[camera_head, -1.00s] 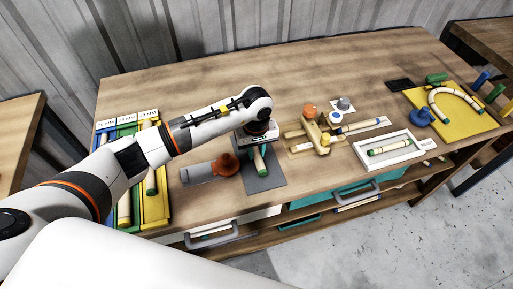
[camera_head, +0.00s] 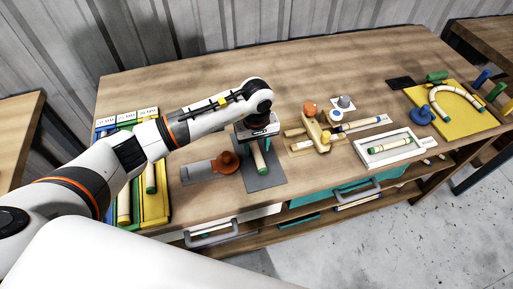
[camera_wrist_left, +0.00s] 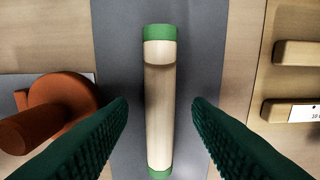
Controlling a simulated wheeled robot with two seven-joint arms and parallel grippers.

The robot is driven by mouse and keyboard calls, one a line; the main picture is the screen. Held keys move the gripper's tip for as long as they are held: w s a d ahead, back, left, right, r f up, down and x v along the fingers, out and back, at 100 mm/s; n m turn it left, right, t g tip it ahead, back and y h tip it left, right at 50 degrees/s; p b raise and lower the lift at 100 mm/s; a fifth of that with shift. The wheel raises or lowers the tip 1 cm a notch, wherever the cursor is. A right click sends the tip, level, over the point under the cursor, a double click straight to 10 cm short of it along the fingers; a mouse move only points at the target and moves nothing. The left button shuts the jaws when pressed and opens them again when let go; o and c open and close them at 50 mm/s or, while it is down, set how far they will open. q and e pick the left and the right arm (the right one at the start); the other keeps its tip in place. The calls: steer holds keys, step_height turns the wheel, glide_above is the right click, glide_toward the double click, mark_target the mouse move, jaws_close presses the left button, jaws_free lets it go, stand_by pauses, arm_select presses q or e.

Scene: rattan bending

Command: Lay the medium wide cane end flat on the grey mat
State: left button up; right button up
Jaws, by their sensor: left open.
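A cane piece (camera_head: 261,160) with green ends lies lengthwise on the grey mat (camera_head: 268,184). In the left wrist view the cane (camera_wrist_left: 160,110) lies along the middle of the mat (camera_wrist_left: 213,50), with a green band at each end. My left gripper (camera_head: 259,147) is above the mat and open. In the left wrist view its dark green ridged fingers stand on either side of the cane, apart from it. The gripper hides part of the cane in the head view. My right gripper is not in view.
An orange tool with a grey plate (camera_head: 200,171) lies just left of the mat. Colored trays (camera_head: 152,205) with canes stand at the left. A wooden jig (camera_head: 316,132), a white tray (camera_head: 390,160) and a yellow board (camera_head: 470,122) are to the right.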

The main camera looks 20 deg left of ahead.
mark_target(257, 150)
arm_select(q)
step_height(257, 150, up, 10)
steer(key=b, duration=0.2)
steer(key=shift+r+b, duration=0.25)
steer(key=shift+b, duration=0.1)
